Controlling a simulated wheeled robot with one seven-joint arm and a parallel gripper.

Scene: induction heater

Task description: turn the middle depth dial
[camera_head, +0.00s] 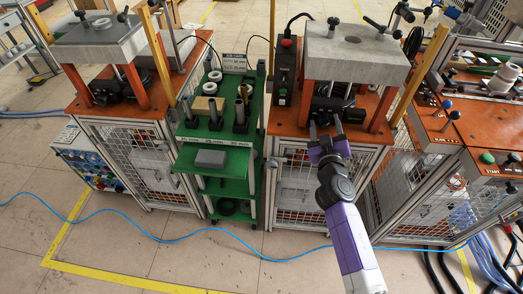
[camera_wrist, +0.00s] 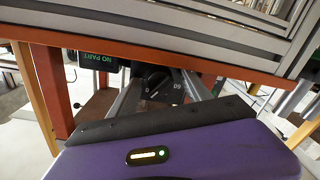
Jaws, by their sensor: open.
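The middle depth dial (camera_wrist: 155,79) is a round black knob with white markings, in the wrist view just above the middle. It sits under the orange edge of the heater. My gripper (camera_wrist: 168,88) is open, with one grey finger on the left of the dial and one on the right. I cannot tell whether either finger touches it. In the head view my gripper (camera_head: 325,126) reaches toward the front of the middle station's black unit (camera_head: 340,108), under the grey block (camera_head: 355,55). The dial is not distinguishable there.
A dark panel (camera_wrist: 95,57) with green "NO PART" text is left of the dial. An orange post (camera_wrist: 52,90) stands farther left. In the head view, a green shelf cart (camera_head: 215,160) stands left of the middle station, and a red-button control box (camera_head: 285,70) is beside it.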

